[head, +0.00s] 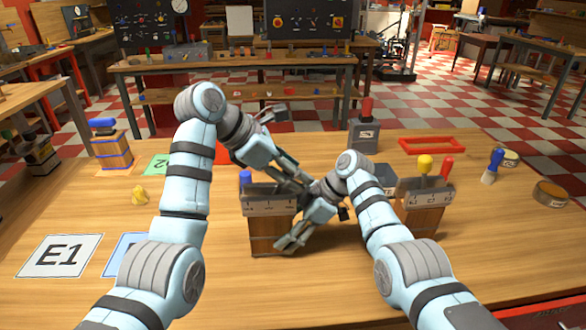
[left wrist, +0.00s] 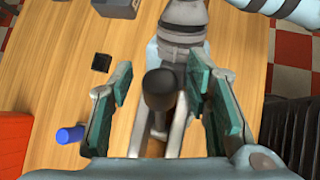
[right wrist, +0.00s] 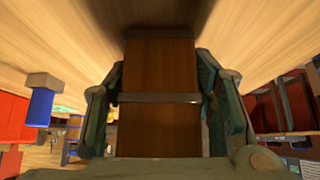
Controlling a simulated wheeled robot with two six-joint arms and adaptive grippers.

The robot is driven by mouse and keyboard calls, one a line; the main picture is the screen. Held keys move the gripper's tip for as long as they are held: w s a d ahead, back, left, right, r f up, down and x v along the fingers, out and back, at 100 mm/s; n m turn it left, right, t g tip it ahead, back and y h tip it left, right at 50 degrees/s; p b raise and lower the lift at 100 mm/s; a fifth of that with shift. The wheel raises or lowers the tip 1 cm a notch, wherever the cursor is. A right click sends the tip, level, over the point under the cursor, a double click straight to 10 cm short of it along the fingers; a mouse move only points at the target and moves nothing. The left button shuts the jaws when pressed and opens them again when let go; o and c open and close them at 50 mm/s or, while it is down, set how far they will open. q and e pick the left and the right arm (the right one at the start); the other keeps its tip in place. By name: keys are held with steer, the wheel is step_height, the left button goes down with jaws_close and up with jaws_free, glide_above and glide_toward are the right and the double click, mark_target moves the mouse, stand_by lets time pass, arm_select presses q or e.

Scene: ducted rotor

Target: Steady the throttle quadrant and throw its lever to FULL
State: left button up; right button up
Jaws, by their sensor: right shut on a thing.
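The throttle quadrant (head: 272,232) is a wooden block with a grey marked top, upright at the table's middle. My right gripper (head: 285,240) is shut on its wooden body; the right wrist view shows the banded brown wood (right wrist: 160,90) between the fingers. My left gripper (head: 290,178) is above the quadrant's top, at its right side. In the left wrist view its fingers (left wrist: 163,95) are open, with the lever's dark round knob (left wrist: 160,88) between them and gaps on both sides. My arms hide much of the top and lever in the head view.
A similar quadrant with yellow and red knobs (head: 425,205) stands to the right. A blue-handled piece (left wrist: 70,135) is close beside the held quadrant. A red tray (head: 432,145) and a grey red-knobbed unit (head: 364,137) stand behind.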

arm_select(q)
steer(key=v, duration=0.7)
steer(key=shift+a+r, duration=0.2)
steer(key=shift+s, duration=0.1)
arm_select(e)
steer(key=o, duration=1.6)
steer(key=shift+o, duration=0.2)
